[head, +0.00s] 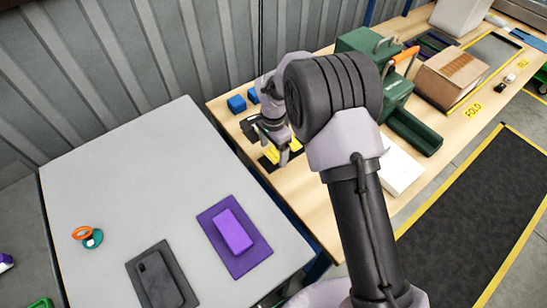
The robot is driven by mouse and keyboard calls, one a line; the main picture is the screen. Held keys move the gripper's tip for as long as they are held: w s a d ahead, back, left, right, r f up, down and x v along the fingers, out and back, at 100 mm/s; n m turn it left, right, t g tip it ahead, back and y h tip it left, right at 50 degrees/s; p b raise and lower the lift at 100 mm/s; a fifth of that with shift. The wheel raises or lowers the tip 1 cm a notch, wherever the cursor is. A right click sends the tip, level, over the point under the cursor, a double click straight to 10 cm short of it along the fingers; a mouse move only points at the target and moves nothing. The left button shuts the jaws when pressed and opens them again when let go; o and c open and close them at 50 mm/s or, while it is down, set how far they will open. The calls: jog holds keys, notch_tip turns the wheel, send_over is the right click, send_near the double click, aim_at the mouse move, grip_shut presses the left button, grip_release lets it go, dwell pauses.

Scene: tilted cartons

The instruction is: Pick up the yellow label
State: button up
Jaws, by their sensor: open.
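Yellow patches, which look like the yellow label (271,155), show on a dark patch on the wooden bench, close to the bench's near left edge. My gripper (276,152) is over this spot, pointing down, with its jaws apart. It hides part of the yellow, so I cannot tell the label's full outline. I cannot tell whether the fingers touch it. Nothing shows held between the fingers.
Two blue blocks (237,103) sit behind my gripper near the wall. A grey table (130,160) carries a purple block (233,230).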

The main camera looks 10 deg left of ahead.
jog(key=shift+r, duration=0.15)
jog(key=shift+f, duration=0.3)
dwell(0.4)
jog(key=c, duration=1.1)
